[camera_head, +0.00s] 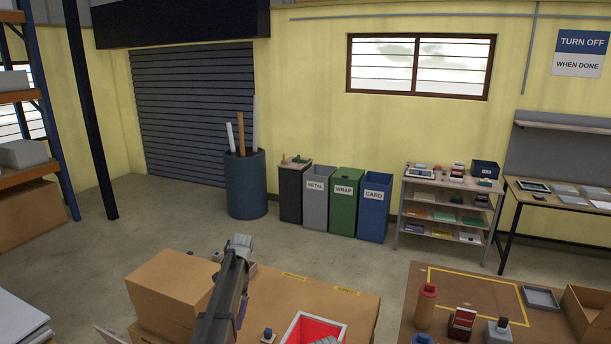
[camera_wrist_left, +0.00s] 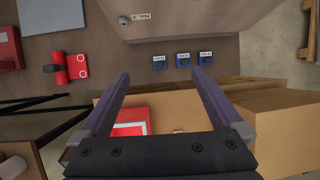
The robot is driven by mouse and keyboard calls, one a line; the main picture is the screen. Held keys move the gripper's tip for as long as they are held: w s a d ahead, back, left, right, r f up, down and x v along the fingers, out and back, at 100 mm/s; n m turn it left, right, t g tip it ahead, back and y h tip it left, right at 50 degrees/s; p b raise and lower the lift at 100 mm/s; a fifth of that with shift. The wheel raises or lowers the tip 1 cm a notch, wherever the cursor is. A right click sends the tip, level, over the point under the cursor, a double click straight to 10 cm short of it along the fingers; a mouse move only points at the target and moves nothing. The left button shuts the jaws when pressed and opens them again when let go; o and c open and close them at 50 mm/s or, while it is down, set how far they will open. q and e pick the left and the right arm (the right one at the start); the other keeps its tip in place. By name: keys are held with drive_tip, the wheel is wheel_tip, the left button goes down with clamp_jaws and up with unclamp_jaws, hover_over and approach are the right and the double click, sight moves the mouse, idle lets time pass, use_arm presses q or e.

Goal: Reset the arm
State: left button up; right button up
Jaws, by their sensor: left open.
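My left arm rises from the bottom of the head view, over the cardboard boxes at lower left. In the left wrist view my left gripper (camera_wrist_left: 159,76) has its two fingers spread wide apart, with nothing held between them. Below the fingers lie a cardboard surface and a red item with a white label (camera_wrist_left: 130,130).
A large cardboard box (camera_head: 170,285) is close beside my left arm. A red-lined open box (camera_head: 316,326) sits on the near bench. A second bench (camera_head: 470,285) at right holds bottles and a grey tray (camera_head: 541,298). Bins stand along the back wall.

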use_arm(q)
drive_tip(key=s+d+f+t+b, duration=0.1)
drive_tip(key=s+d+f+b, duration=0.2)
drive_tip(key=s+d, duration=0.3)
drive_tip(key=s+d+f+t+h+b, duration=0.1)
drive_tip(key=s+d+f+b, duration=0.2)
drive_tip(key=s, duration=1.1)
drive_tip(key=s+d+f+t+b, duration=0.1)
drive_tip(key=s+d+f+b, duration=0.2)
drive_tip(key=s+d+f, duration=0.3)
drive_tip(key=s+d, duration=0.2)
drive_tip(key=s, duration=0.2)
drive_tip(key=shift+d+f+n+t+b, duration=0.2)
drive_tip(key=shift+d+n+t+b, duration=0.1)
drive_tip(key=shift+t+b, duration=0.1)
